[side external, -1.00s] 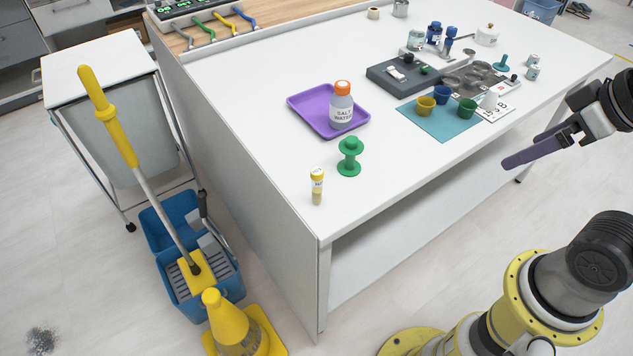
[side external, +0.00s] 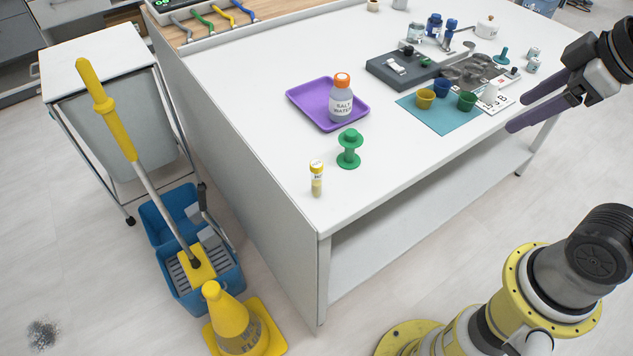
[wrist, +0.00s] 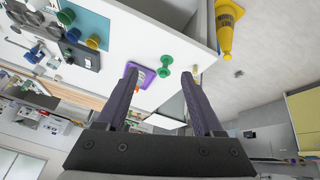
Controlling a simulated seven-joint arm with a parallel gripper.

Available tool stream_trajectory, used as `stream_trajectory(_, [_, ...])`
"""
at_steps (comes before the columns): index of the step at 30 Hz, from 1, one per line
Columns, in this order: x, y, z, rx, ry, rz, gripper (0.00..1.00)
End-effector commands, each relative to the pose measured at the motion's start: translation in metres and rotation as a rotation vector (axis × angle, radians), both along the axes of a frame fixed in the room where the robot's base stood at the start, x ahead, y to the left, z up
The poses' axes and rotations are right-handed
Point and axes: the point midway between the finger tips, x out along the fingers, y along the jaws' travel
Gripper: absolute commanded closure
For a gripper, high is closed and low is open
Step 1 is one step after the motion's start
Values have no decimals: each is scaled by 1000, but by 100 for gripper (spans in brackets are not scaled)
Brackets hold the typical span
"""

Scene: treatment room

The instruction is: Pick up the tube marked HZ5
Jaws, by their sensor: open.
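A small clear tube with a yellow cap and a pale label (side external: 316,178) stands upright near the front left corner of the white table. Its label is too small to read for certain. In the wrist view a small yellowish thing beside the green spool, probably this tube (wrist: 195,70), shows near the right fingertip. My gripper (side external: 516,115) is open and empty, beyond the table's right edge, well away from the tube. Its two dark purple fingers also show spread apart in the wrist view (wrist: 162,74).
A green spool-shaped thing (side external: 349,150) stands just right of the tube. Behind are a purple tray (side external: 300,95) and a bottle labelled SALT WATER (side external: 341,100). Coloured cups stand on a teal mat (side external: 437,122). A mop bucket (side external: 168,225) and yellow cone (side external: 235,325) stand on the floor.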

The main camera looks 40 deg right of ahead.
Motion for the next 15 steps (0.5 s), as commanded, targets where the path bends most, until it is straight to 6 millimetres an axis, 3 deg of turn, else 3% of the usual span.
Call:
stream_trajectory(3, [33,7,18,-62,27,143,31])
stream_trajectory(8, [83,24,30,-137,81,345,31])
stream_trajectory(11, [121,42,28,-180,124,483,31])
stream_trajectory(15, [172,74,11,-227,190,668,31])
